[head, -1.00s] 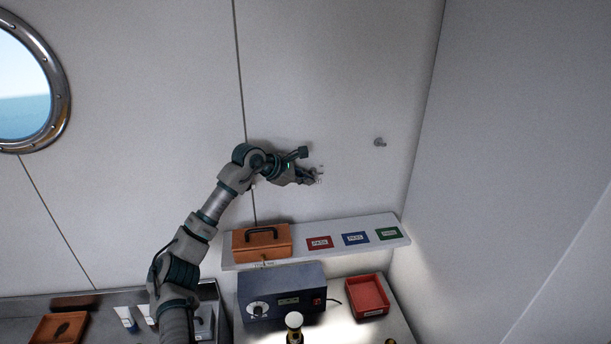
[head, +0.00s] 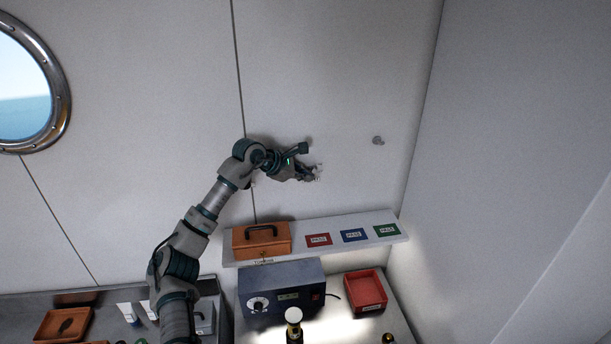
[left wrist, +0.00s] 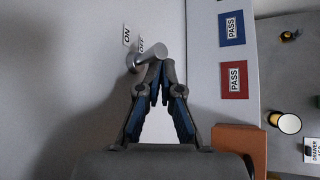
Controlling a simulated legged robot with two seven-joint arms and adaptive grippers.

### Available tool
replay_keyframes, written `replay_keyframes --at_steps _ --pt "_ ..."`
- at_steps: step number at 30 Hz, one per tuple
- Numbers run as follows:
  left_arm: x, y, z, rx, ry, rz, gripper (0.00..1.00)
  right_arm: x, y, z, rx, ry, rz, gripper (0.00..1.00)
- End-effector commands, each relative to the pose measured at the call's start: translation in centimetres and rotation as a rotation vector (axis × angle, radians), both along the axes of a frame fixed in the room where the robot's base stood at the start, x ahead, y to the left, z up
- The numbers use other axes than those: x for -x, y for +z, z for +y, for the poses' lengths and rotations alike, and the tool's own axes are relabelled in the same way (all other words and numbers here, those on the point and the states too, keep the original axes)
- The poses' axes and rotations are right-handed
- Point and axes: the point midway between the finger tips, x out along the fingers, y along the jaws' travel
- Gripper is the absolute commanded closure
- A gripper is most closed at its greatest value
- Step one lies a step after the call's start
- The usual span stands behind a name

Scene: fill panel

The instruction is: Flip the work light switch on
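The work light switch is a silver lever (left wrist: 147,55) on the pale wall panel, in the left wrist view. An ON label (left wrist: 127,37) and a partly covered OFF label (left wrist: 142,46) are beside it. I cannot tell which way the lever is set. My left gripper (left wrist: 160,68) has its fingertips together, right by the lever; I cannot tell if they touch it. In the head view the left gripper (head: 316,174) is at the wall above the shelf and mostly hides the switch. My right gripper is in neither view.
Below, a shelf (head: 400,232) carries an orange box (head: 261,241) and red, blue and green tags. Under it are a dark blue device (head: 283,285) and a red tray (head: 366,291). A small grey knob (head: 378,141) sticks out of the wall to the right.

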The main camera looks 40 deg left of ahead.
Motion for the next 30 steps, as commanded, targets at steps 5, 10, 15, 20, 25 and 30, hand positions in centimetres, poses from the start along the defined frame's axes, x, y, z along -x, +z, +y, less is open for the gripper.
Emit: replay_keyframes --at_steps 5,10,15,20,25,30 --pt "0.5 1.9 0.4 0.004 0.008 -0.038 1.00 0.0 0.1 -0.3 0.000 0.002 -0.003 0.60" --pt "2.8 3.3 1.1 0.001 0.008 -0.030 1.00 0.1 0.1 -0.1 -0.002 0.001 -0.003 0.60" --pt "5.6 4.9 1.8 0.002 0.005 -0.017 1.00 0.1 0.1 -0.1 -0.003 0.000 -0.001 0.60" --pt "7.6 6.1 2.5 0.002 0.002 -0.006 1.00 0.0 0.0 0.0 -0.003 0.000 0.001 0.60" --pt "8.7 6.7 3.0 0.003 0.001 0.001 1.00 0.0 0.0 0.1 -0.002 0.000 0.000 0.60" --pt "8.9 6.8 3.0 0.003 0.000 0.001 1.00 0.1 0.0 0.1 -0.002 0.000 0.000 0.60"
